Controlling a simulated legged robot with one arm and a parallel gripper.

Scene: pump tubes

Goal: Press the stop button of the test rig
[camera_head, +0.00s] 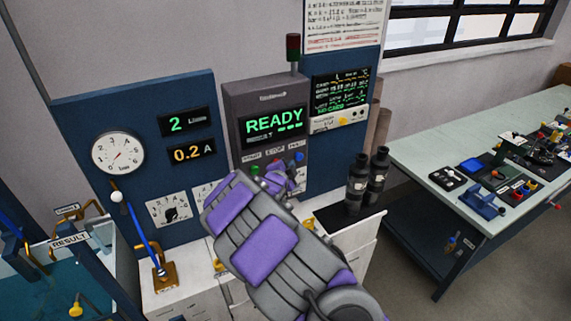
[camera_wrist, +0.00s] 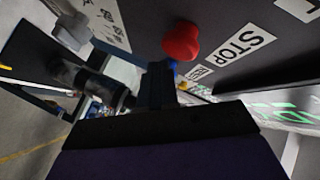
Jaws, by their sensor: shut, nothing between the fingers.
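The red stop button (camera_wrist: 181,40) is a rounded knob on the dark panel in the wrist view, beside a white STOP label (camera_wrist: 240,54). My gripper (camera_wrist: 160,70) is shut and empty. Its dark fingertips appear just below and left of the red button in that view; I cannot tell whether they touch it. In the head view my gripper (camera_head: 275,176) is in front of the lower part of the grey test rig panel (camera_head: 268,98), covering most of the button row. The rig's green display (camera_head: 274,122) reads READY.
A blue button (camera_head: 299,157) sits right of my gripper on the panel. Two dark cylinders (camera_head: 367,180) stand on the black top to the right. A workbench (camera_head: 430,150) with small parts is farther right. A dial gauge (camera_head: 118,154) and a blue lever (camera_head: 139,235) are left.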

